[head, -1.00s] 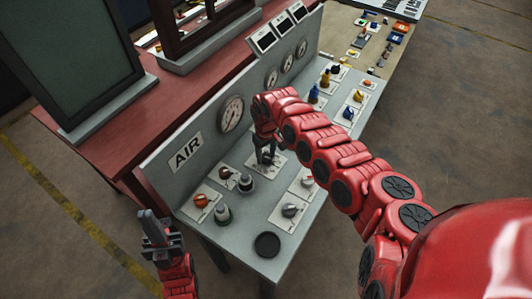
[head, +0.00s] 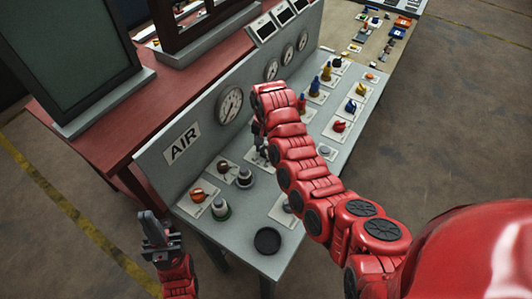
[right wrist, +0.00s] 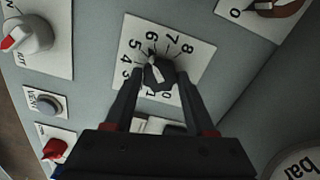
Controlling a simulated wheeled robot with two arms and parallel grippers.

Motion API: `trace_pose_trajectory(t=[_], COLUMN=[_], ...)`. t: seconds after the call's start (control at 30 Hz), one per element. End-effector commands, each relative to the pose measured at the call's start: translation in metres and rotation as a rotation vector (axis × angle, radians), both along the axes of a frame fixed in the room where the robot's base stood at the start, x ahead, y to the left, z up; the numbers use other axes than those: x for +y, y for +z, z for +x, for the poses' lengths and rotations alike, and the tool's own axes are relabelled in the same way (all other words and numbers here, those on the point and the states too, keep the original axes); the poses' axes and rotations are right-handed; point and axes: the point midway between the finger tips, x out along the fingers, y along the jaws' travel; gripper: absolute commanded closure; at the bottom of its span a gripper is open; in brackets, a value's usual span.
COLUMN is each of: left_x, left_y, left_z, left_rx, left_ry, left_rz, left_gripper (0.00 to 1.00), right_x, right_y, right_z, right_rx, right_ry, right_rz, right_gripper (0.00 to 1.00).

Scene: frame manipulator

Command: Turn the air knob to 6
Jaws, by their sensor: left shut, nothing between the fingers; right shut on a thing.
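The air knob (right wrist: 160,74) is a dark knob on a white plate with a numbered dial (right wrist: 205,52), in the right wrist view. My right gripper (right wrist: 158,84) has a finger on each side of the knob and is shut on it. The knob's light mark seems to point to the upper left, roughly between 5 and 6; I cannot read it exactly. My left gripper (head: 150,222) is shut and empty, left of the panel.
The grey panel (head: 250,215) carries an orange knob (head: 198,195), a dark round cap (head: 267,240) and several other knobs and gauges. A knob with a red mark (right wrist: 28,36) and a grey VENT button (right wrist: 45,102) lie left of the dial in the wrist view.

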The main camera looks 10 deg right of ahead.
Motion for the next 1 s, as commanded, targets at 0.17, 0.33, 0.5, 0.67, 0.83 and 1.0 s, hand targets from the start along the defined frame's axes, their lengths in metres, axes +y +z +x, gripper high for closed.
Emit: trace_pose_trajectory(t=[0.17,0.33,0.5,0.67,0.83,1.0], left_x=[0.0,0.0,0.0,0.0,0.0,0.0], left_y=[-0.019,-0.026,-0.029,-0.029,-0.029,-0.029], left_z=[0.0,0.0,0.0,0.0,0.0,0.0], left_rx=[0.0,0.0,0.0,0.0,0.0,0.0], left_ry=[0.0,0.0,0.0,0.0,0.0,0.0], left_rz=[0.0,0.0,0.0,0.0,0.0,0.0], left_gripper=[1.0,1.0,1.0,1.0,1.0,1.0], right_x=[0.0,0.0,0.0,0.0,0.0,0.0], right_y=[-0.005,-0.003,-0.003,-0.002,-0.002,-0.002], right_z=[0.0,0.0,-0.001,-0.001,-0.001,-0.001], right_rx=[0.001,0.001,0.003,0.005,0.006,0.006], right_ry=[-0.11,-0.183,-0.222,-0.235,-0.236,-0.235], right_rz=[0.0,0.0,-0.001,0.0,0.0,0.0], right_gripper=[1.0,1.0,1.0,1.0,1.0,0.43])
